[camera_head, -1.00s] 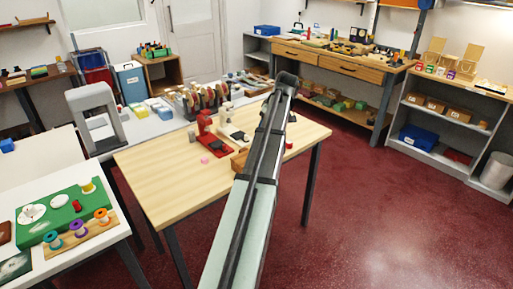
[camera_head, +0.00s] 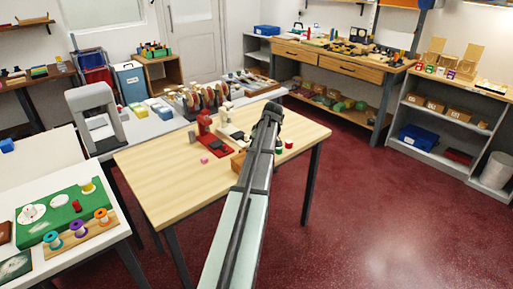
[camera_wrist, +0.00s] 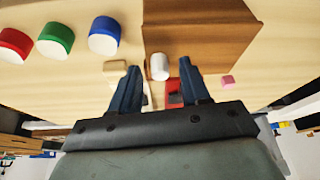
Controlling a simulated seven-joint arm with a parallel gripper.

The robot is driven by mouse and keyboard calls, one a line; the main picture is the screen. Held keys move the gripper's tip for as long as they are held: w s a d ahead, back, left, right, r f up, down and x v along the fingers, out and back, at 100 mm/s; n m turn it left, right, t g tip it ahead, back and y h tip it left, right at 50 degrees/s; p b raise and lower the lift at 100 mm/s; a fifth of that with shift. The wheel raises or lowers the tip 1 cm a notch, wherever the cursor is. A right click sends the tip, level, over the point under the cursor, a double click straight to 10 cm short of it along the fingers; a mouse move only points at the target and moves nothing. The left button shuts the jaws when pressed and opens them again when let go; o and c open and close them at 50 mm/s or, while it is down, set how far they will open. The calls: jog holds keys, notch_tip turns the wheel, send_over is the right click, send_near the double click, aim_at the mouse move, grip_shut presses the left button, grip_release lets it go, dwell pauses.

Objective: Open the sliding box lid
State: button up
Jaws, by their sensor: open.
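A brown wooden box (camera_wrist: 200,42) is close in front of my gripper in the wrist view, cut off by the top edge. In the head view a small part of the box (camera_head: 238,160) shows left of my arm on the wooden table. The lid cannot be told apart from the box body. A small white cylinder (camera_wrist: 159,67) shows between my fingers at the box's edge; I cannot tell whether it is attached to the box. My gripper (camera_wrist: 161,83) is open, with nothing visibly held. In the head view its end (camera_head: 270,112) is above the table's right part.
Red (camera_wrist: 14,45), green (camera_wrist: 55,40) and blue (camera_wrist: 104,37) capped cylinders stand beside the box. A pink cube (camera_wrist: 228,81) lies on its other side. A red device (camera_head: 206,135) stands on the wooden table (camera_head: 165,180), whose front left is clear.

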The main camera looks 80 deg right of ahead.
jog(key=shift+f, duration=0.2)
jog(key=shift+c, duration=0.4)
grip_shut()
